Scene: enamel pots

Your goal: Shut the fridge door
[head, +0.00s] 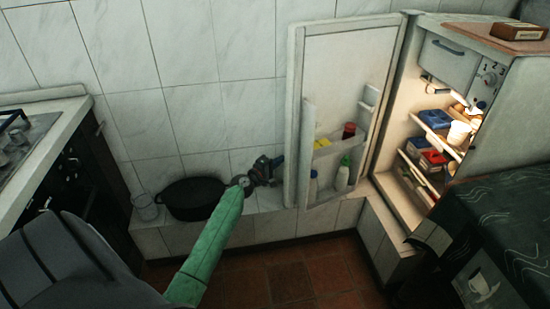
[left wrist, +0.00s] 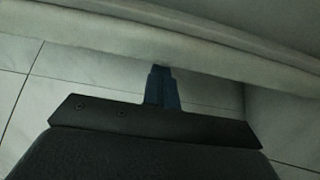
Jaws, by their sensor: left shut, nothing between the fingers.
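The fridge (head: 470,115) stands at the right with its lit inside showing. Its white door (head: 330,68) is swung wide open to the left, with bottles and jars in its shelves. My left gripper (head: 276,163) is at the door's left edge, low down, with its fingers together and empty. In the left wrist view the shut fingers (left wrist: 161,72) reach up to the pale edge of the door (left wrist: 150,48); I cannot tell whether they touch it. My right gripper is not in view.
A dark pot (head: 193,199) and a clear glass (head: 145,207) stand on the tiled ledge (head: 275,225) left of the door. A stove (head: 45,130) is at the left. A table with a dark patterned cloth (head: 500,230) stands before the fridge at the lower right.

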